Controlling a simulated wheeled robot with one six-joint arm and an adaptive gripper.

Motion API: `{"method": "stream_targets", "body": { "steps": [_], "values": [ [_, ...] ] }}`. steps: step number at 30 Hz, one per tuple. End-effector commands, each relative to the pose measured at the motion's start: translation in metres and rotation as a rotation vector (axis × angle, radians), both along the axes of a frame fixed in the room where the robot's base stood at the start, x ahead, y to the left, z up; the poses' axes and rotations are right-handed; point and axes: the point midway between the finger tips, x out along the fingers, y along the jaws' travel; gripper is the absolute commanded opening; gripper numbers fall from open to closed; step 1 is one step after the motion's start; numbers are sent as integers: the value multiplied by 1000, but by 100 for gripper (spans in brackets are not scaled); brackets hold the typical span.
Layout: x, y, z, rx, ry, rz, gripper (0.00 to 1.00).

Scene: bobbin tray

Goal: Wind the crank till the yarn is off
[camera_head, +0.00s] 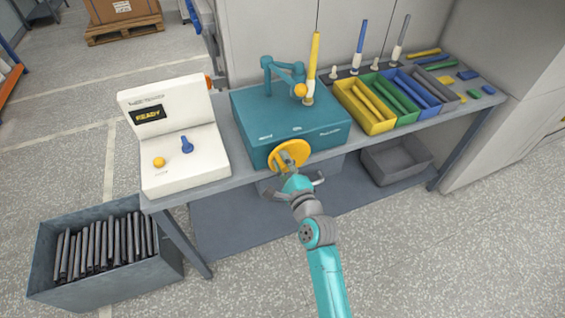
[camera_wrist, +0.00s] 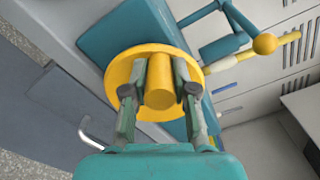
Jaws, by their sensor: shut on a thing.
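A teal winding machine (camera_head: 300,119) stands on the bench, with a yellow crank disc (camera_head: 273,156) on its front face. In the wrist view the disc (camera_wrist: 196,72) carries a round yellow knob (camera_wrist: 159,92). My gripper (camera_head: 289,160) is shut on this knob, one finger on each side; it fills the lower middle of the wrist view (camera_wrist: 158,84). A yellow bobbin (camera_head: 314,58) stands upright on top of the machine, beside a teal guide arm (camera_head: 268,72) with an orange ball (camera_head: 300,90). The yarn itself is too small to make out.
A white console (camera_head: 185,165) reading READY stands at left. Yellow, green, blue and grey trays (camera_head: 352,113) of bobbins lie at right. A grey bin (camera_head: 165,270) of dark rods is on the floor, and an empty grey bin (camera_head: 398,178) sits under the bench.

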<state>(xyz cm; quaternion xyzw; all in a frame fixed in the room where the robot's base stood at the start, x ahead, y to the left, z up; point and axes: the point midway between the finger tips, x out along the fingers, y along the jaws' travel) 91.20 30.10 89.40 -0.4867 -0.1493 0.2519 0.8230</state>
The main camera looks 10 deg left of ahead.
Motion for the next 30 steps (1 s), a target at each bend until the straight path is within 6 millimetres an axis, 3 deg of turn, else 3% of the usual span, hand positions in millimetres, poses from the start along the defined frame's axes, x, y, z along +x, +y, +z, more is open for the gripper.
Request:
{"method": "stream_targets", "body": {
  "steps": [8, 9, 12, 23, 30],
  "values": [
    [1, -1, 0, -1, -1, -1, 0],
    [1, -1, 0, -1, 0, -2, 29],
    [0, -1, 0, -1, 0, -1, 52],
    [-2, -2, -1, -1, 0, -1, 52],
    [-28, -20, -1, -2, 1, -2, 52]
  ]
}}
